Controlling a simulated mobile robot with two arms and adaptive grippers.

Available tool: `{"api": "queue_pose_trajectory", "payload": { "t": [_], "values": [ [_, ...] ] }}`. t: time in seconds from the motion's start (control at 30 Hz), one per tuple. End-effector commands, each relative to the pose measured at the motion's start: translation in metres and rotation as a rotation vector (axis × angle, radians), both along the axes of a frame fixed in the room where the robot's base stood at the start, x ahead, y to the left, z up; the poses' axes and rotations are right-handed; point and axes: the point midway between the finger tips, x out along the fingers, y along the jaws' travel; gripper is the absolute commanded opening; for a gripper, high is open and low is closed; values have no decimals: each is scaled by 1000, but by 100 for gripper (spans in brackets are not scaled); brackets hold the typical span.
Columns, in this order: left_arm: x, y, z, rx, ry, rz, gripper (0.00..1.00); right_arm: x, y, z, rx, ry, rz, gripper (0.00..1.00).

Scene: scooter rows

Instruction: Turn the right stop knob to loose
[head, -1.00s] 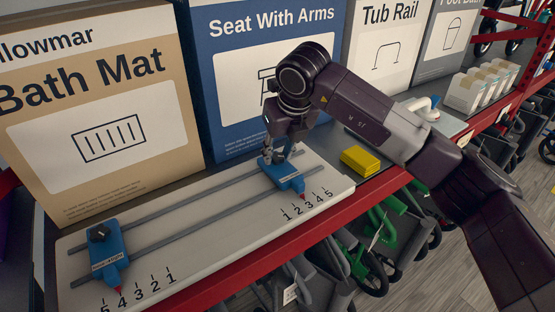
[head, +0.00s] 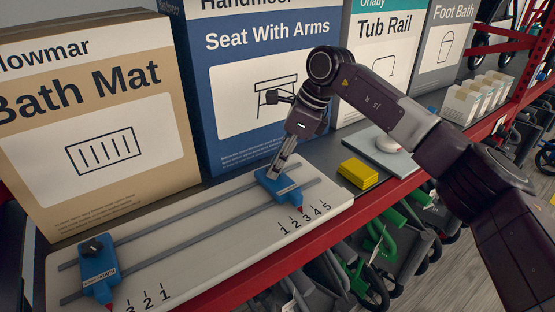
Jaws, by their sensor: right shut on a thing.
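The right stop (head: 279,187) is a blue block on the two grey rails of a white board (head: 215,243). Its red pointer is near the 2 and 3 marks. My right gripper (head: 276,170) comes down onto the top of this stop, its fingers slanted and shut on the knob. The fingers hide the knob, so its setting cannot be read. The left stop (head: 99,270) is a similar blue block at the left end of the rails, with a black knob (head: 92,246) and a label. My left gripper is not in view.
A yellow block (head: 358,173) lies right of the board. Large boxes, Bath Mat (head: 95,115) and Seat With Arms (head: 255,90), stand close behind. The red shelf edge (head: 375,213) runs along the front. Small white boxes (head: 478,98) stand far right.

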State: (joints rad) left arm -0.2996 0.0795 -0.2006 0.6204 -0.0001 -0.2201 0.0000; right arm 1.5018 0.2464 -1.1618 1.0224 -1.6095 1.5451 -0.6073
Motion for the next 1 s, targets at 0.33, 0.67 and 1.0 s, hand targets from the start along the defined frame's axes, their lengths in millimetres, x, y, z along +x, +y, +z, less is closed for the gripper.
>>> {"api": "queue_pose_trajectory", "payload": {
  "t": [0.33,0.67,1.0],
  "values": [
    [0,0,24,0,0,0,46,3,1,5,0,-1,267,4],
    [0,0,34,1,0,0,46,4,1,2,0,-3,401,4],
    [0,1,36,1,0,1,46,5,1,1,0,-4,431,4]
  ]
}}
